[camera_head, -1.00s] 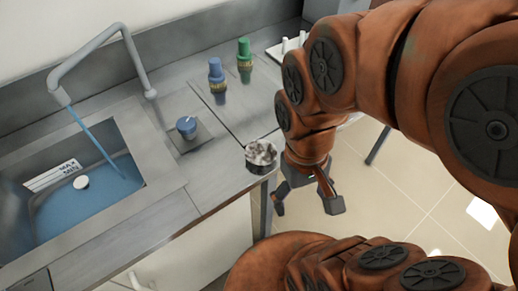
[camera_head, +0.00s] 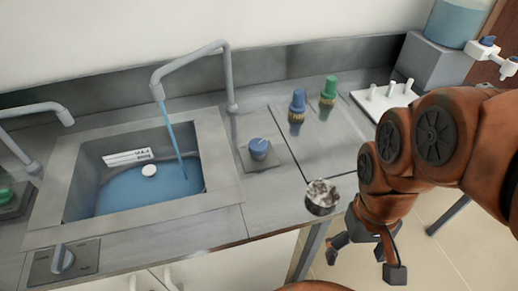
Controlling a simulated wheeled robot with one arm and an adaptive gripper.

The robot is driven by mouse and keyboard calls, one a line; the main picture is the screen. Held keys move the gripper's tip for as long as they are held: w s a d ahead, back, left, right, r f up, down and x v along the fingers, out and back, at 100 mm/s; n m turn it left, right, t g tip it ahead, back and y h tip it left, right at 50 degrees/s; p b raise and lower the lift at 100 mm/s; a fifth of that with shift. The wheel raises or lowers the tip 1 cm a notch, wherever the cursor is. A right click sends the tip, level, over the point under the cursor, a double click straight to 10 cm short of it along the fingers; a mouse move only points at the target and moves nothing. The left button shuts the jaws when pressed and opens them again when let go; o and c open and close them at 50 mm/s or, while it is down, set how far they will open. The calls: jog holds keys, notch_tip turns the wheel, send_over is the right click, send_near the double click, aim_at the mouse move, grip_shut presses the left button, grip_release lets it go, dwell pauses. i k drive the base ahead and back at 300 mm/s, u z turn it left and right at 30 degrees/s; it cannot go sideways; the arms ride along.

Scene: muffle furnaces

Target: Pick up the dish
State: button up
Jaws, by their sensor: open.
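The dish (camera_head: 321,197) is a small round dark-rimmed vessel filled with greyish-white lumpy stuff. It stands upright near the front edge of the steel counter, to the right of the sink. My gripper (camera_head: 366,262) is open and empty. It points down past the counter's front edge, to the right of the dish and lower in the picture, apart from it. My orange arm comes in from the right.
A sink (camera_head: 150,185) with blue water under a running tap (camera_head: 192,66) lies to the left. A blue knob (camera_head: 259,149) sits beside it. A blue-topped brush (camera_head: 297,106), a green-topped brush (camera_head: 328,92) and a white peg rack (camera_head: 388,98) stand behind the dish.

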aim_at(323, 193)
jog(key=z, duration=1.55)
jog(key=k, duration=1)
jog(key=u, duration=1.6)
